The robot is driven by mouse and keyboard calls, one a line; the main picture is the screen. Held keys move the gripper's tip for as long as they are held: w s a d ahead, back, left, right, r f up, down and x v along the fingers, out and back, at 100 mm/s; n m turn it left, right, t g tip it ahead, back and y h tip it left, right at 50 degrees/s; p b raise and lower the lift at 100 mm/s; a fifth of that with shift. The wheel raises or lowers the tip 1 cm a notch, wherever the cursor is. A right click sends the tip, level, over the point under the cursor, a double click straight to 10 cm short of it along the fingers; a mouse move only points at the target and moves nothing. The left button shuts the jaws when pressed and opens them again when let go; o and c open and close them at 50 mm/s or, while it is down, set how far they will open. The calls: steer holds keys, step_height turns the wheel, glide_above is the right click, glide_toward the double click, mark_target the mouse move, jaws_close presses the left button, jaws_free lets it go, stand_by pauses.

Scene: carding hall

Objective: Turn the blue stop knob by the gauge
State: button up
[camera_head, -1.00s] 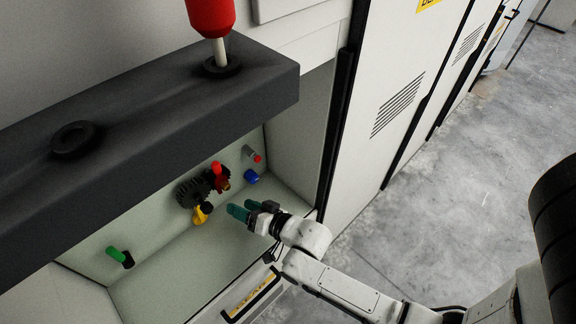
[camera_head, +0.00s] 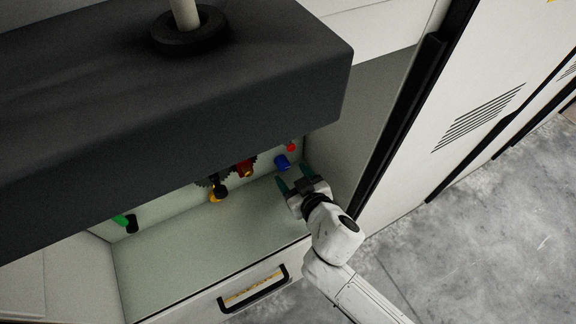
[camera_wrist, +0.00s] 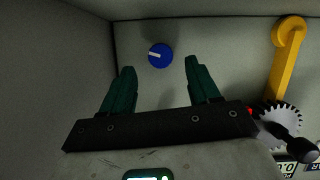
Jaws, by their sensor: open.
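The blue stop knob (camera_head: 282,162) sits on the back wall of the recess, below a red knob (camera_head: 292,147). In the wrist view the blue knob (camera_wrist: 160,55) is round with a white pointer line aimed left. It lies beyond the fingertips, between them in the picture. My gripper (camera_head: 294,180) is open, its two green fingers apart and empty, just in front of and below the knob. The fingers also show in the wrist view (camera_wrist: 159,68). They look apart from the knob. I cannot make out the gauge for certain.
A dark thick ledge (camera_head: 180,110) overhangs the recess. The recess floor (camera_head: 200,250) is clear. A side wall (camera_head: 345,130) stands close on the right.

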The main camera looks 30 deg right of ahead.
mark_target(285, 168)
steer(key=x, duration=0.4)
steer(key=shift+w+f, duration=0.15)
steer(key=shift+w, duration=0.25)
steer(key=c, duration=1)
steer(key=shift+c, duration=0.2)
steer(key=shift+f+b, duration=0.1)
steer(key=shift+b, duration=0.25)
